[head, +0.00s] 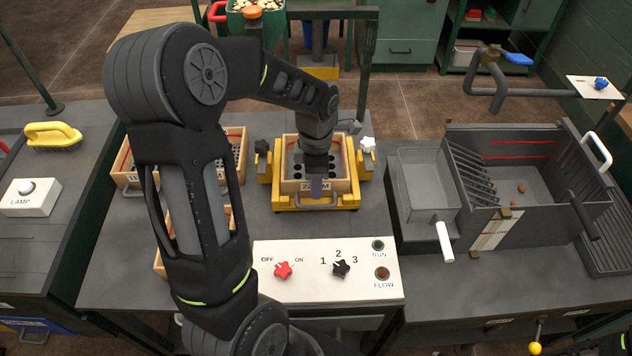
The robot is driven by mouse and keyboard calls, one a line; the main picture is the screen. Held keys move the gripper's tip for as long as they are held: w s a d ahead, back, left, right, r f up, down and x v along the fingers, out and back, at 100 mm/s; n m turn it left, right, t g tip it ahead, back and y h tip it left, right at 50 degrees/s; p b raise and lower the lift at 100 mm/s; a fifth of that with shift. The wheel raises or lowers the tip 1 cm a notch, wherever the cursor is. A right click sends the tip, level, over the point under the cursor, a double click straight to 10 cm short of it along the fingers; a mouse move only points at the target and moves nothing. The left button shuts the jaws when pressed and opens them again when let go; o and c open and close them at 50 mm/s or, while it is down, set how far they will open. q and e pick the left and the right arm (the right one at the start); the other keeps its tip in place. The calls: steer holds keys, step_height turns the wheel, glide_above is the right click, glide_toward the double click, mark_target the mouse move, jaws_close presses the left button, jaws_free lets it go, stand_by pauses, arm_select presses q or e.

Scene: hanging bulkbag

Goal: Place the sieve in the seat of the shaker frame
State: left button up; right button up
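The sieve (343,186), a square wooden tray with a dark round-holed bottom and a label on its front wall, is at the yellow shaker frame (345,202). It looks level and lies within the frame's outline; I cannot tell whether it rests fully on the seat. My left gripper (317,184) points down at the sieve's front wall, over the label. Its fingers are small and dark here, so I cannot see whether they are shut on the wall. A black knob (262,147) and a white knob (367,145) flank the frame. My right gripper is out of view.
Other wooden sieves (236,136) stand left of the frame, partly hidden by my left arm. A control panel (312,285) with red and black knobs lies in front. A grey slotted bin (520,150) stands right. Some bare bench separates frame and bin.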

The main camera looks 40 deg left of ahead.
arm_select(q)
step_height(320, 180, up, 10)
steer(key=p, duration=0.6)
steer(key=shift+r, duration=0.15)
steer(key=shift+r+p, duration=0.4)
steer(key=shift+o, duration=0.5)
